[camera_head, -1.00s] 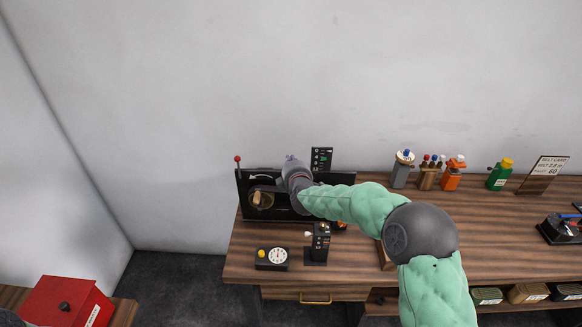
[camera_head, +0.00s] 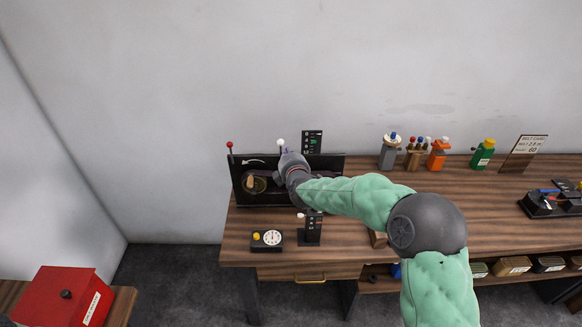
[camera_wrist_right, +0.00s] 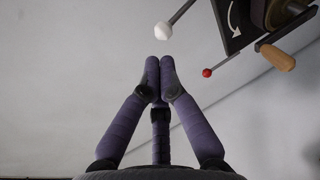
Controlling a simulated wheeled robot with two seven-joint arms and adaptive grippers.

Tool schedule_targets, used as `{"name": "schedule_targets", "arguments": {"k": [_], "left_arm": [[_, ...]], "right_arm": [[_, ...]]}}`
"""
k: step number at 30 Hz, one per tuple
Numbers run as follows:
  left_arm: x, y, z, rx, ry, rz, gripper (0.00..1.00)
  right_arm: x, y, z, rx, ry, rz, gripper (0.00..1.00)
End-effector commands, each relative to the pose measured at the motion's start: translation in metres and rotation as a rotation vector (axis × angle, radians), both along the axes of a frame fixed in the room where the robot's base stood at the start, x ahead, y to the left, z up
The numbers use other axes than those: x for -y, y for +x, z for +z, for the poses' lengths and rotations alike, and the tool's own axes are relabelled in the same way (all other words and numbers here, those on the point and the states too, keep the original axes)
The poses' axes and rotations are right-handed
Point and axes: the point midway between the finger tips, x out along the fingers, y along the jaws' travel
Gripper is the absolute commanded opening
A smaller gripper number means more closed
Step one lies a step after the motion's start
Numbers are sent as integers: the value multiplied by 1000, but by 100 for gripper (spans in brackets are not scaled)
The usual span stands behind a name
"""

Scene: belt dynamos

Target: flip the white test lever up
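A white ball knob (camera_head: 280,142) on a thin rod stands above the top edge of a black panel (camera_head: 318,160) at the back left of the bench. My right gripper (camera_head: 284,157) is just below that knob, in front of the panel, partly hidden by its own wrist. In the right wrist view the fingertips (camera_wrist_right: 160,62) are together with nothing between them. The white knob (camera_wrist_right: 163,31) is just beyond the tips, apart from them in that picture. A second, smaller white knob (camera_head: 300,215) is on a small black stand (camera_head: 311,232) nearer the front. My left gripper is not in view.
A red-knobbed lever (camera_head: 230,146) is at the panel's left end, beside a wooden crank handle (camera_wrist_right: 278,57). A gauge box (camera_head: 266,240) is near the bench front. Several bottles stand at the back right. A red box (camera_head: 68,296) is at lower left.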

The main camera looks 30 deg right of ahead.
Motion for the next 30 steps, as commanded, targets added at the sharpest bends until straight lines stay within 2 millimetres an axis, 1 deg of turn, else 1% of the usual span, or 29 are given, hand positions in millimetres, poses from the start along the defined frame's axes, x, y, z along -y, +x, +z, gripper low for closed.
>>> {"name": "schedule_targets", "arguments": {"k": [6, 12, 18, 23, 26, 29, 30], "left_arm": [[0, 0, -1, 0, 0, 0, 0], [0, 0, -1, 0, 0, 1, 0], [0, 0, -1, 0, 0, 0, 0], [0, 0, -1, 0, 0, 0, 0], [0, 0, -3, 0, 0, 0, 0], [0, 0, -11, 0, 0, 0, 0], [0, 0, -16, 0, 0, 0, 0]], "right_arm": [[-11, -31, 8, 2, 0, 0, 0], [-20, -55, 13, 2, 0, 1, 0], [-24, -66, 15, 1, 0, 1, 0], [-25, -68, 15, 1, 0, 0, 0], [-27, -67, 6, -7, 19, 3, 0], [-37, -65, -22, -32, 85, 12, 0], [-42, -64, -39, -48, 129, 16, 0]]}}
